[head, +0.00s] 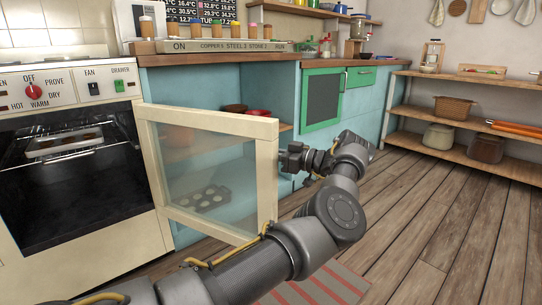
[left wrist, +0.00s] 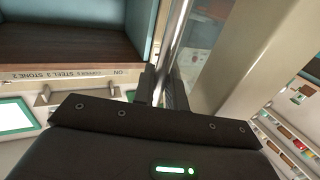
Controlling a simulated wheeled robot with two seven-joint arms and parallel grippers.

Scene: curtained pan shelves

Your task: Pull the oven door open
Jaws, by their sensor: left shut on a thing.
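The oven (head: 95,262) stands at the left in the head view, with its dark cavity and a rack holding a tray showing. Its cream-framed glass door (head: 268,190) is swung wide open on its side hinge, standing out in front of the teal cabinet. My left gripper (head: 292,160) is at the free edge of the door, on its far side. In the left wrist view, the left fingers (left wrist: 163,90) are shut around a metal bar handle (left wrist: 178,38). The door hides part of the handle in the head view. My right gripper is not in view.
A teal cabinet (head: 190,85) with open shelves and bowls stands behind the door. A green-framed cabinet door (head: 323,98) is right of it. Wooden shelves (head: 480,82) with pots and baskets stand at the right. The wooden floor is open, with a striped mat (head: 325,288) at the front.

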